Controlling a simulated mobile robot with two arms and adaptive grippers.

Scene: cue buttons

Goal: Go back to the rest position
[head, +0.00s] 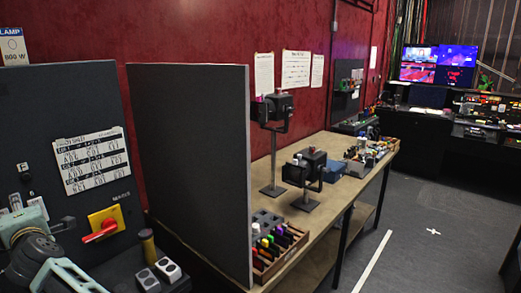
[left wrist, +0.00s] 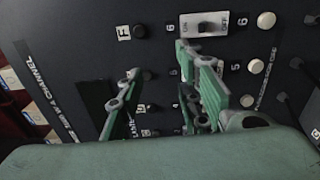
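My left gripper (left wrist: 160,65) is open and empty in the left wrist view, its two green fingers apart. They are in front of a dark control panel (left wrist: 70,45) with round black and white buttons and a white rocker switch (left wrist: 205,25). The fingers hide part of the panel, and I cannot tell whether they touch it. In the head view my left arm (head: 45,250) is at the lower left, close to the same dark panel (head: 60,100). My right gripper is not in view.
The panel carries a cue sheet (head: 92,158) and a red rotary switch (head: 102,225) on a yellow plate. A tall dark partition (head: 190,160) stands beside it. Beyond is a wooden bench (head: 330,225) with lamps and coloured items. Open grey floor (head: 430,230) lies to the right.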

